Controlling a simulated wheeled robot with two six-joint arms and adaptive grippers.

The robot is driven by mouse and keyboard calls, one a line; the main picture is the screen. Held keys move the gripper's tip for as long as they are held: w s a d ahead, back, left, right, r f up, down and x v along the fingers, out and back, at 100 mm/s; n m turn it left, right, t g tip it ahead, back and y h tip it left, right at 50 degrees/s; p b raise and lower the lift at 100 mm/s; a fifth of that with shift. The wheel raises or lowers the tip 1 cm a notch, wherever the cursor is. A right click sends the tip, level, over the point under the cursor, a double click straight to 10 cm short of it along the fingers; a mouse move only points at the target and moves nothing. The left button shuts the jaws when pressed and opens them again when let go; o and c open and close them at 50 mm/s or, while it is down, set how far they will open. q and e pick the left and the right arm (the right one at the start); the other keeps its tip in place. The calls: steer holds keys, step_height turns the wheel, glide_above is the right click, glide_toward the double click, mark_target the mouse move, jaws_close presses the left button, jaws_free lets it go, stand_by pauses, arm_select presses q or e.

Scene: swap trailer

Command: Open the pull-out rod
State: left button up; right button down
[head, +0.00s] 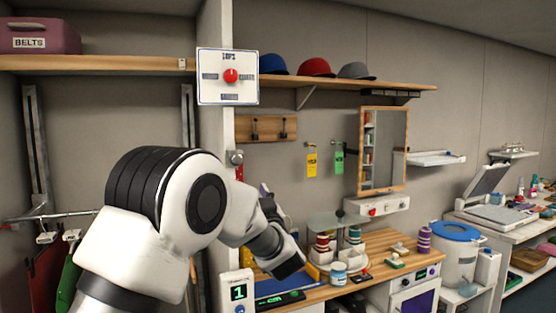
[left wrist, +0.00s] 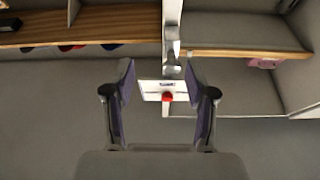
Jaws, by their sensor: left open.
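A round chrome knob (head: 235,157), which looks like the end of the pull-out rod, sits on the front edge of the white post, below the dial panel. In the left wrist view, which is upside down, a chrome piece (left wrist: 171,66) shows on the post between my left gripper's fingers, nearer the right one. My left gripper (left wrist: 161,72) is open and empty, with purple pads facing each other. In the head view my left arm covers much of it. I cannot tell whether the fingers touch the knob. My right gripper is not in view.
The white dial panel (head: 228,77) with a red knob is mounted on the post above the chrome knob. A hanging rail (head: 50,216) with clothes is at left. A wooden counter (head: 375,243) with several items stands at right. A cap shelf (head: 345,84) is above it.

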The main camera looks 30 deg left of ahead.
arm_select(q)
glide_toward(237, 160)
steer(key=w+a+r, duration=0.1)
steer(key=w, duration=0.1)
steer(key=a, duration=0.1)
steer(key=a+r+p, duration=0.1)
steer(key=w+a+n+p, duration=0.1)
steer(key=shift+a+r+y, duration=0.15)
steer(key=shift+a+y, duration=0.1)
steer(key=shift+y, duration=0.05)
steer(key=w+a+p, duration=0.1)
steer(key=w+a+r+p, duration=0.1)
steer(key=w, duration=0.1)
steer(key=shift+w+a+r, duration=0.1)
steer(key=shift+w+r, duration=0.1)
steer(key=shift+w, duration=0.1)
steer(key=shift+w+a+p, duration=0.1)
steer(key=shift+a+p, duration=0.1)
steer(key=shift+p, duration=0.15)
steer(key=shift+a, duration=0.3)
steer(key=shift+d, duration=0.1)
jaws_close()
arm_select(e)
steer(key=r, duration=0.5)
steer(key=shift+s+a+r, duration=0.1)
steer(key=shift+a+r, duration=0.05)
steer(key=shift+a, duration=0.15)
